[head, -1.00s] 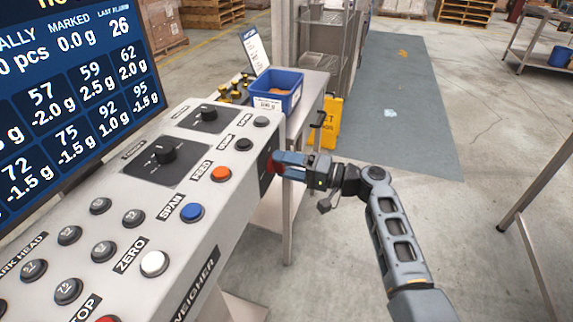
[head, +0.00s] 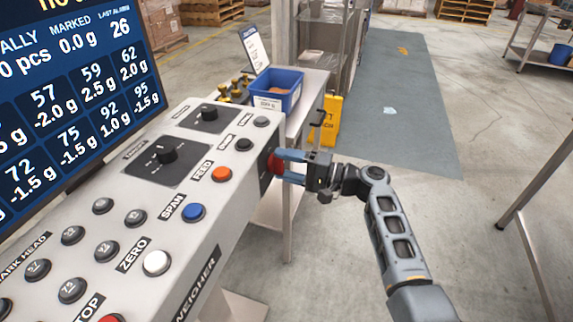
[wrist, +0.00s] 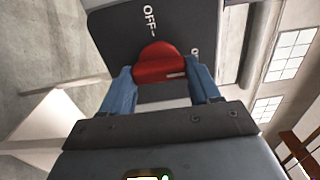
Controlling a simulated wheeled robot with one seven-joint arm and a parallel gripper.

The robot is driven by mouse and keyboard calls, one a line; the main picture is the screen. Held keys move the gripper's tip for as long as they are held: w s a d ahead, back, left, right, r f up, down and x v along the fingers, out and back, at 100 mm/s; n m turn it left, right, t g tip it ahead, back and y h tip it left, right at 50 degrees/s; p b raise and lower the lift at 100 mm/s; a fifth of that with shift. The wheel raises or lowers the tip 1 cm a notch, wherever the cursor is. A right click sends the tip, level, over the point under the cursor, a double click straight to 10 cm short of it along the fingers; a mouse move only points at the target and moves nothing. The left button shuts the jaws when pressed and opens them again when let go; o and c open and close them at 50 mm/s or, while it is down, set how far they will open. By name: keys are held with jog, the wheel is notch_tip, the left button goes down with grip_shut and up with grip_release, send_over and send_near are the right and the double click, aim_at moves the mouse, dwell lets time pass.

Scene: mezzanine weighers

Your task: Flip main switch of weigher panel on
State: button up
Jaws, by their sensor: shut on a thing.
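The weigher panel's main switch is a red handle (head: 275,163) on a dark plate (head: 265,180) at the panel's right end face. In the wrist view the red handle (wrist: 160,62) sits between the two blue fingers, with a pale line on its lower right. The plate (wrist: 105,35) there reads "OFF" above the handle; a second label at right is partly hidden. My gripper (head: 284,166) is shut on the red handle, one finger on each side. It comes at the end face from the right.
The weigher panel (head: 225,205) carries black knobs and orange, blue and white buttons. A blue bin (head: 277,90) stands on a table behind it. A yellow sign (head: 333,118) is beyond the gripper. Open floor (head: 400,150) lies to the right.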

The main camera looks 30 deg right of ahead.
jog(key=o, duration=1.1)
jog(key=shift+c, duration=0.2)
jog(key=b+v, duration=0.1)
jog(key=v, duration=0.6)
jog(key=shift+s+d, duration=0.25)
jog(key=shift+s, duration=0.05)
jog(key=shift+f, duration=0.1)
